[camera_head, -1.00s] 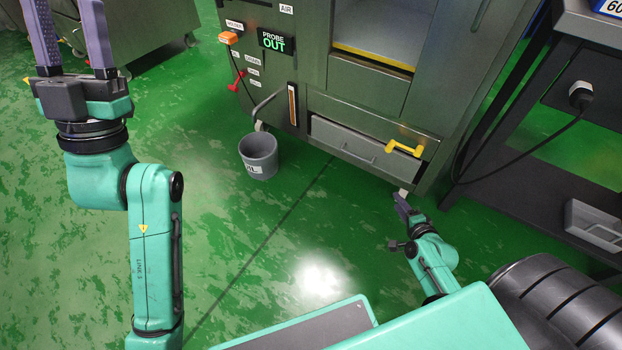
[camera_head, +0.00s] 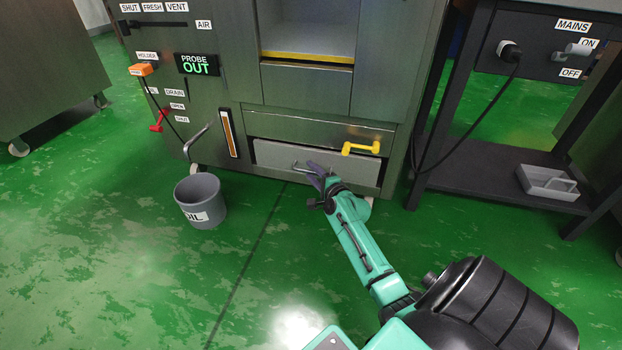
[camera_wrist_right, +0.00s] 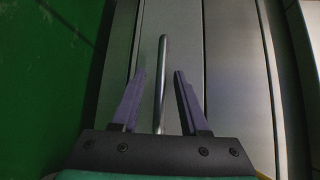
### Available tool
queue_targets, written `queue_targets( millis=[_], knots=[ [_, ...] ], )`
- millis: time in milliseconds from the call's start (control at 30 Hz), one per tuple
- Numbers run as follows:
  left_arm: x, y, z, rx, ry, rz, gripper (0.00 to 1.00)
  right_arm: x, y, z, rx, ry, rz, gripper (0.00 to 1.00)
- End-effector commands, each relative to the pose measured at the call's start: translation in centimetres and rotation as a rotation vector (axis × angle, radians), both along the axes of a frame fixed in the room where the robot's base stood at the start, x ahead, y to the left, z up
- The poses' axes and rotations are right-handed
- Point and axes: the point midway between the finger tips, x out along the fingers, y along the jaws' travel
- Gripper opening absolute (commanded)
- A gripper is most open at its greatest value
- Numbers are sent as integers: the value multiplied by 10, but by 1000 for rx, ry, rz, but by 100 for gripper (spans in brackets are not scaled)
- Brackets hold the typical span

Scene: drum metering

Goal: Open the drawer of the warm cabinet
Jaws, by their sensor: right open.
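The warm cabinet (camera_head: 330,85) stands ahead, metal-grey, with a grey drawer (camera_head: 345,164) low in its front. The drawer looks shut, set in its opening. A thin metal bar handle (camera_head: 299,165) is on the drawer's left part. My right gripper (camera_head: 315,168) is at this handle, its arm reaching in from below right. In the right wrist view, the purple fingers of my right gripper (camera_wrist_right: 159,73) are open, one on each side of the handle bar (camera_wrist_right: 162,85), with gaps between. My left gripper is out of view.
A yellow lever (camera_head: 362,148) sits just above the drawer's right part. A grey bucket (camera_head: 200,202) stands on the floor at left, below a drain spout. A dark bench (camera_head: 490,180) with a grey tray (camera_head: 547,183) is at right. The green floor before the drawer is clear.

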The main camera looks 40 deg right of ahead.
Motion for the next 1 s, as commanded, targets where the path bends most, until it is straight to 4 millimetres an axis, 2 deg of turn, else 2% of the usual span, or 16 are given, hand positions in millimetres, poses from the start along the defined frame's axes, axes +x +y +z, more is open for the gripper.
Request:
queue_targets(
  millis=[100,267,300,367,400,433,1000],
  knots=[
    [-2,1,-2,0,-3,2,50,7,-1,-1,-1,0,0,44],
    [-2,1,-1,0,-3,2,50,7,-1,0,-2,1,0,44],
    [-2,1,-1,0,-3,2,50,7,-1,0,-2,1,0,40],
    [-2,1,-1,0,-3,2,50,6,-1,0,-2,1,0,18],
    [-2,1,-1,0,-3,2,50,6,-1,0,-2,1,0,2],
    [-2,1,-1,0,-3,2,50,6,-1,0,-2,1,0,0],
    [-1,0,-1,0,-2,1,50,6,-1,-1,-2,1,0,0]
  ],
)
